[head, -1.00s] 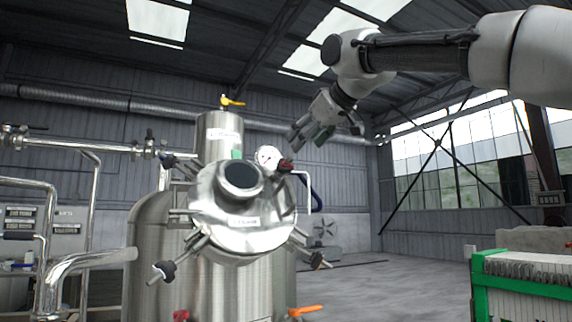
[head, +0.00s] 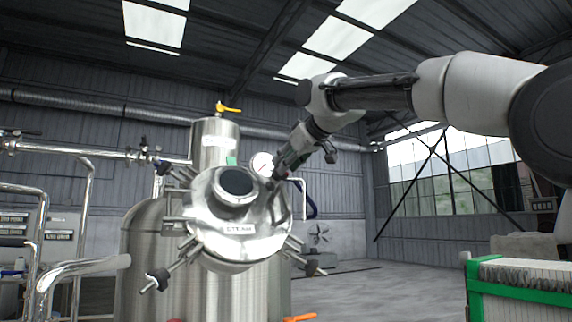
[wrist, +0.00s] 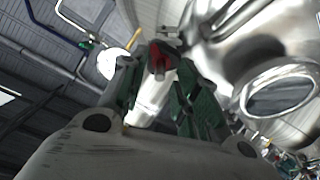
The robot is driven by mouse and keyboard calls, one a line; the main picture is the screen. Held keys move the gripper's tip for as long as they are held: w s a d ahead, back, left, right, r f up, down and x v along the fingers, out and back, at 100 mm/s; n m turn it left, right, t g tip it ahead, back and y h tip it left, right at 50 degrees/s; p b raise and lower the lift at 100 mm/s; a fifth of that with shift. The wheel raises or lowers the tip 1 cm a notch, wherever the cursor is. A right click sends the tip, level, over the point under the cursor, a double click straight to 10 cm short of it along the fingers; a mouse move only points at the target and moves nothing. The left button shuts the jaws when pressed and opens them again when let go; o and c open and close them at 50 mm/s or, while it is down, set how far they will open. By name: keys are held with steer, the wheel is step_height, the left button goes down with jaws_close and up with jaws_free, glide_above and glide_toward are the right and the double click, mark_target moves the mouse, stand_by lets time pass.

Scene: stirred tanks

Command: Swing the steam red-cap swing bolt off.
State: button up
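The steam tank's round lid (head: 215,232), labelled STEAM, faces me at a tilt with several swing bolts around its rim. The red cap (wrist: 160,54) of one swing bolt shows in the wrist view between my fingertips. In the head view my gripper hides that cap at the lid's upper right. My gripper (head: 281,172) reaches down from the upper right to the lid's rim. In the wrist view its two green-grey fingers (wrist: 160,66) stand apart on either side of the cap. I cannot tell whether they touch it.
Black-capped swing bolts stick out at lower left (head: 158,281) and lower right (head: 312,268). A round gauge (head: 262,164) stands close to my gripper. A yellow-handled valve (head: 228,108) tops the column behind. A green-framed crate (head: 474,290) is at right; floor between is clear.

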steer(key=shift+w+a+f, duration=0.15)
steer(key=shift+w+a, duration=0.05)
steer(key=shift+w, duration=0.15)
jaws_close()
